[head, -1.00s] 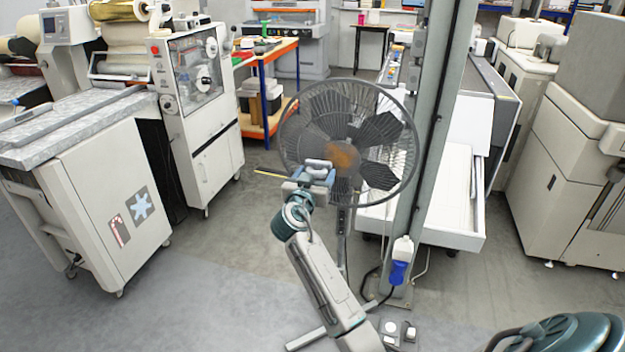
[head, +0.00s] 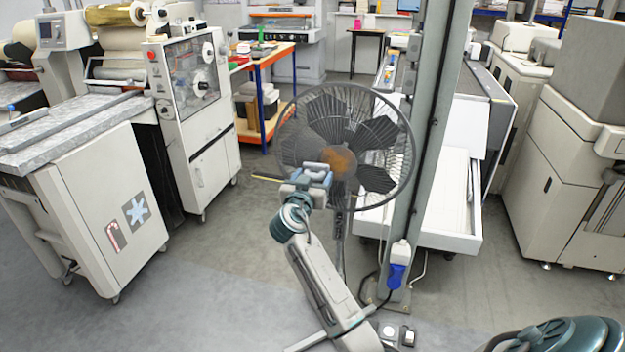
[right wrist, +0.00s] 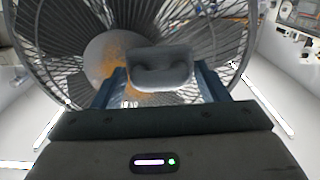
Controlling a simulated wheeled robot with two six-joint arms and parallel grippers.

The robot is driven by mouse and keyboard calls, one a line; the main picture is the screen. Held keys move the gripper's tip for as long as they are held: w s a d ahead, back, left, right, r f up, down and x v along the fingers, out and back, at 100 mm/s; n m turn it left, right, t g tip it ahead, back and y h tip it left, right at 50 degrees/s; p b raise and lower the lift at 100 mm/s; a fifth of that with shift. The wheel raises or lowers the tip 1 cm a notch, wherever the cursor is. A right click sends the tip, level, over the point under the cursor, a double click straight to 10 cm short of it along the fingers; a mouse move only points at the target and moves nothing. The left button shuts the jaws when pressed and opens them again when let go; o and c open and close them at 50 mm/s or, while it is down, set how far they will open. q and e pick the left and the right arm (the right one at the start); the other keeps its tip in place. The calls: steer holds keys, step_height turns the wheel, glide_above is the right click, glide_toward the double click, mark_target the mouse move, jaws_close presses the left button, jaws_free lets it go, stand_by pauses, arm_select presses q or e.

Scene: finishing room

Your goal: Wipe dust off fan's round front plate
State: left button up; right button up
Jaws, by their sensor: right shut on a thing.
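The black pedestal fan (head: 376,179) stands in the middle of the head view, its wire cage facing me. Its round front plate (head: 341,162) carries orange-brown dust. In the right wrist view the plate (right wrist: 100,52) is grey on its left, with orange dust on its right side and lower down. My right gripper (head: 313,177) is in front of the plate's lower left. I cannot tell whether the pad touches the plate. My left gripper is not in view.
A grey-green post (head: 431,130) rises just right of the fan, with a blue plug (head: 397,277) low on it. A white machine drawer (head: 445,215) juts out behind it. A white cabinet (head: 105,205) stands at left. Grey floor is clear between the cabinet and fan.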

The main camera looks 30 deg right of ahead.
steer(key=shift+b+x, duration=0.5)
steer(key=shift+x, duration=0.5)
steer(key=shift+s, duration=0.1)
